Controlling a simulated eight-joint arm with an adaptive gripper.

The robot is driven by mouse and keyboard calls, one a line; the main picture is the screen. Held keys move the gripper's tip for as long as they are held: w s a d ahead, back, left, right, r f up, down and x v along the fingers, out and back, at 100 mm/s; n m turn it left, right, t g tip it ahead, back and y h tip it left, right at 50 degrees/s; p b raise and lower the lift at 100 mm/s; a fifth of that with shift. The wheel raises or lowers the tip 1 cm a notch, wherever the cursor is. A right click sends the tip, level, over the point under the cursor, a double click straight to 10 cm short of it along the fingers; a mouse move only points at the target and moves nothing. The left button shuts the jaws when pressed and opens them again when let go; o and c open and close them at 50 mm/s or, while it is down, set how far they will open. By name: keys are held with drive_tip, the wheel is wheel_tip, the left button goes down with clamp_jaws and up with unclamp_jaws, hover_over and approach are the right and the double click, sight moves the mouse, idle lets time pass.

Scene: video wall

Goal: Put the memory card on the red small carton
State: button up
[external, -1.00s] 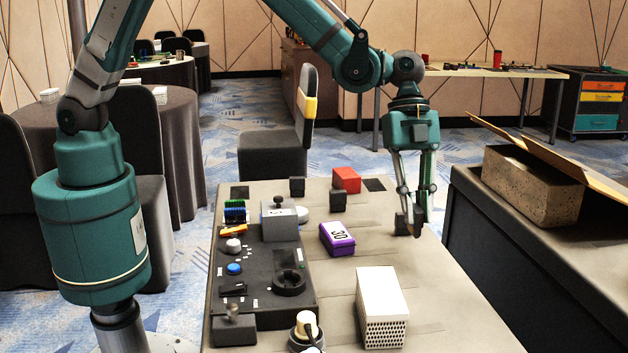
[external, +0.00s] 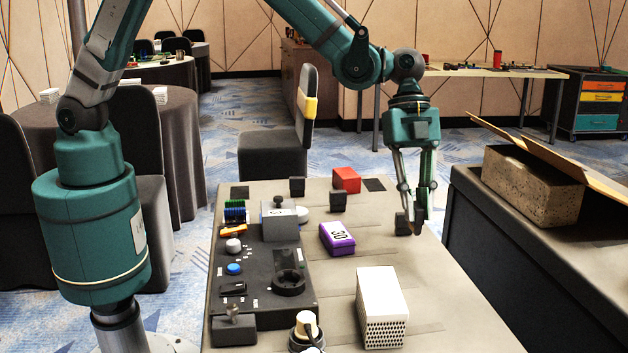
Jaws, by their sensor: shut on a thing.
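The red small carton (external: 347,179) stands at the far end of the grey table, left of and beyond my gripper. Its top looks bare. My gripper (external: 418,226) points down low over the table's right side. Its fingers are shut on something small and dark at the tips. It is too small and too hidden to tell whether this is the memory card. I cannot make out a memory card elsewhere on the table. A dark block (external: 402,224) stands right beside the fingertips, on their left.
Dark blocks (external: 338,201) (external: 297,187) stand near the carton, with a flat black square (external: 374,185) to its right. A purple box (external: 337,239) marked 30 and a white perforated box (external: 381,305) stand nearer. A control panel (external: 262,290) fills the table's left.

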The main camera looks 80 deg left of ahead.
drive_tip(key=w+a+r+n+t+p, duration=0.1)
drive_tip(key=a+n, duration=0.1)
drive_tip(key=a, duration=1)
drive_tip(key=w+a+r+n+p, duration=0.1)
drive_tip(key=a+r+n+p, duration=0.1)
drive_tip(key=a, duration=0.9)
wheel_tip(320, 180, up, 3)
drive_tip(key=n+t+y+p, duration=0.1)
drive_tip(key=n+t+p, duration=0.1)
drive_tip(key=n, duration=0.3)
hover_over(347, 172)
drive_tip(key=shift+s+d+f, duration=0.1)
drive_tip(key=shift+f+b, duration=0.45)
drive_tip(key=shift+f, duration=2.7)
drive_tip(key=shift+f+b, duration=0.3)
drive_tip(key=shift+f, duration=1.55)
drive_tip(key=shift+f, duration=0.15)
